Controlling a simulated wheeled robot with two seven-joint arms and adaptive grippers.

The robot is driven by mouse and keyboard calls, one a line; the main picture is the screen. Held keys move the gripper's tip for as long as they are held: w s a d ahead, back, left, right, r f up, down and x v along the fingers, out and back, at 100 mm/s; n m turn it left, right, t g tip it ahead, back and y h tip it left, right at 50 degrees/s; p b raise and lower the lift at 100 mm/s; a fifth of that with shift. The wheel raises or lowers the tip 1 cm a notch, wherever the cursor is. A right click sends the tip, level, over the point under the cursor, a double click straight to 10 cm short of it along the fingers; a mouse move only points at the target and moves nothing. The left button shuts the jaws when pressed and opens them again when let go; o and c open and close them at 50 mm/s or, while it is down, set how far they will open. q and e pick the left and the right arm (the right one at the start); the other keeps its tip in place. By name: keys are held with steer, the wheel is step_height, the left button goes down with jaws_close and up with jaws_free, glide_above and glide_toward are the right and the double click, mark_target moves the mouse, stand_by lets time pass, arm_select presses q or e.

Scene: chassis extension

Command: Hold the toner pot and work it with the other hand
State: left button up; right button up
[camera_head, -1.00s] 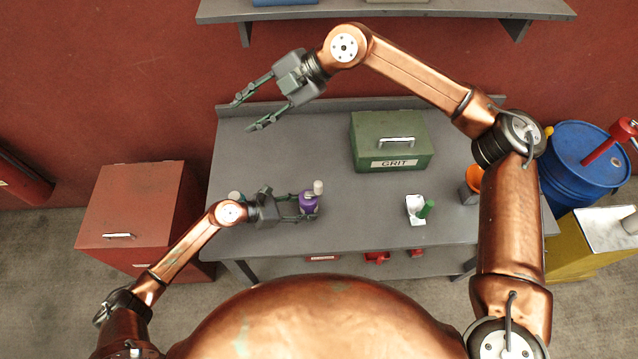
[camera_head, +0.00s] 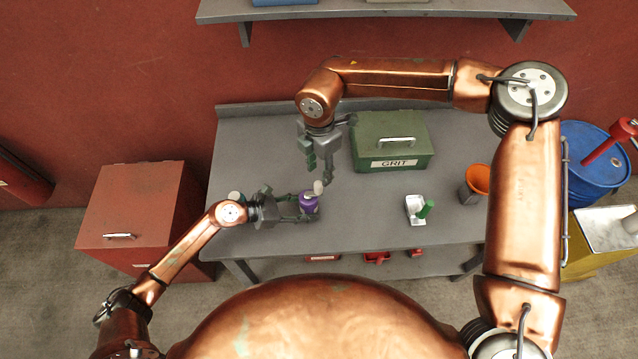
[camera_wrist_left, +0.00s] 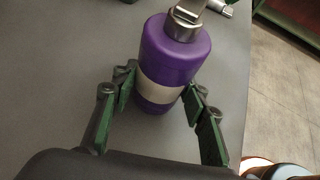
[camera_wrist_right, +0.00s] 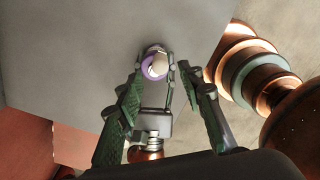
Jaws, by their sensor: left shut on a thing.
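The toner pot (camera_head: 309,203) is a purple bottle with a pale band and a metal neck, seen up close in the left wrist view (camera_wrist_left: 176,52). My left gripper (camera_head: 303,207) is shut on its body, with one finger on each side. A pale top part (camera_head: 319,187) shows above the pot. My right gripper (camera_head: 318,172) points down just above and beside the pot, its fingers apart. In the right wrist view the pot (camera_wrist_right: 149,70) lies beyond the open fingers, and nothing is between them. Whether they touch its top cannot be told.
A green GRIT box (camera_head: 375,150) stands just right of my right gripper. A white tray (camera_head: 413,214) with a green-handled thing and an orange-rimmed cup (camera_head: 477,180) are farther right. The grey table (camera_head: 360,220) is clear between the pot and tray.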

mark_target(319, 182)
step_height(319, 182, down, 7)
steer(key=shift+f, duration=0.2)
stand_by(0.3)
jaws_close()
